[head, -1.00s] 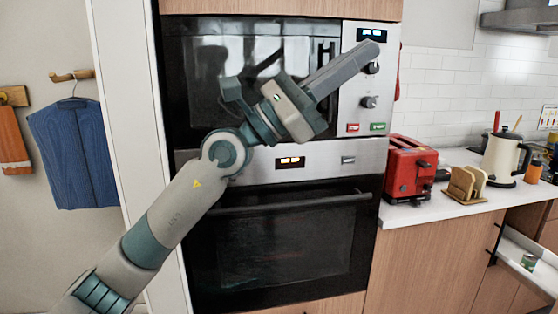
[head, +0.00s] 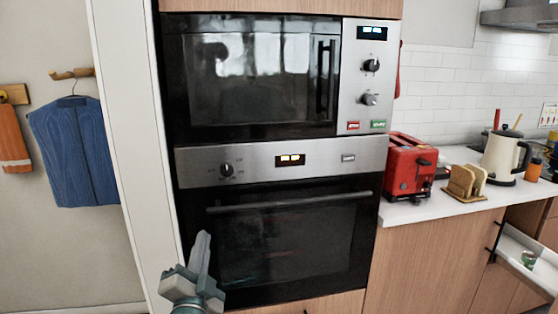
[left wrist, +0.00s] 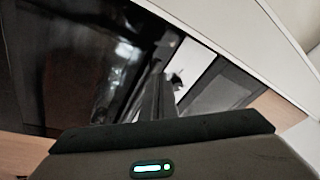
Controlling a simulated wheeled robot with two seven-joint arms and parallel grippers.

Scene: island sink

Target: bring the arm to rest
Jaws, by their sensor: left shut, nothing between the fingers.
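My left gripper (head: 201,256) shows low in the head view, in front of the lower left part of the built-in oven (head: 285,240). Its fingers point up and are together, with nothing held. In the left wrist view the closed fingers (left wrist: 158,95) stand up in the middle, in front of a dark glossy surface. Most of the left arm is below the head view's edge. My right gripper is in neither view.
A microwave (head: 255,80) sits above the oven, its door closed. A red toaster (head: 408,168), a toast rack (head: 466,183) and a cream kettle (head: 502,157) stand on the right counter. An open drawer (head: 528,262) juts out at lower right. Clothes hang at left.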

